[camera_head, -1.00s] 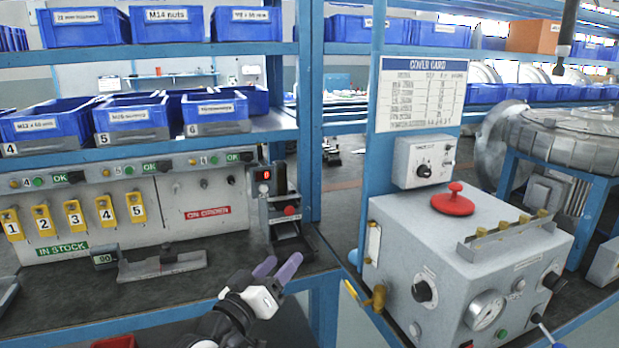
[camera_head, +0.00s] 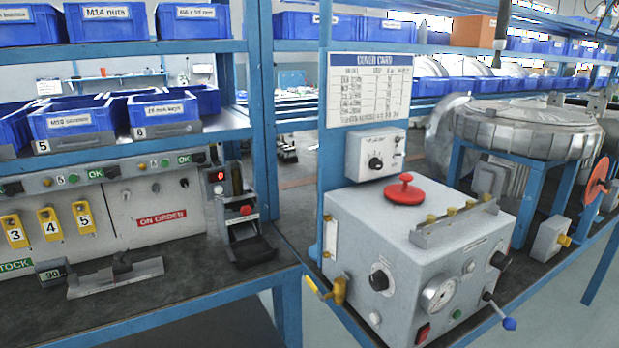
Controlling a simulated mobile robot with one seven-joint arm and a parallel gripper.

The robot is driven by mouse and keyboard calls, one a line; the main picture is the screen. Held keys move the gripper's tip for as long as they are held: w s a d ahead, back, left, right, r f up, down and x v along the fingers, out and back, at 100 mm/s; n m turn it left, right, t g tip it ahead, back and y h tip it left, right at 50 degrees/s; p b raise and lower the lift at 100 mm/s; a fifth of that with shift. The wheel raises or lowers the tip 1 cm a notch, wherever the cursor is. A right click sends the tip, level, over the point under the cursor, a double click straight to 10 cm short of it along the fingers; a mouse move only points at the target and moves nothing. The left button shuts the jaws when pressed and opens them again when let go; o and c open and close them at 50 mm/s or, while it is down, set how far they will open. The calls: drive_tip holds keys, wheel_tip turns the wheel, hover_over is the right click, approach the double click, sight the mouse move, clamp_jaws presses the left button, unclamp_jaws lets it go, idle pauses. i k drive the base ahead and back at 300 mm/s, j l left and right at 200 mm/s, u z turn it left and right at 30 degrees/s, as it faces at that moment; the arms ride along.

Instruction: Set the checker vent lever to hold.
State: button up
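The checker is a grey box (camera_head: 350,235) on the bench at the right, with a red knob lid (camera_head: 404,190) on top. Its front has black dials, a round gauge (camera_head: 438,294), a red switch (camera_head: 422,334) and a green button. A lever with a blue tip (camera_head: 508,323) sticks out at the lower right of the front. A brass valve with a yellow handle (camera_head: 318,289) is at the lower left side. I cannot read which of these is the vent lever or its hold mark. My gripper is out of view.
A cover card (camera_head: 369,88) and a small dial box (camera_head: 375,152) are on the blue post behind the checker. A large blower (camera_head: 530,128) stands behind right.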

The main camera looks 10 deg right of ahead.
sight(509, 324)
drive_tip(key=z, duration=1.35)
drive_tip(key=i+l+z, duration=0.15)
drive_tip(key=z, duration=0.25)
drive_tip(key=i+z, duration=0.3)
drive_tip(key=z, duration=0.15)
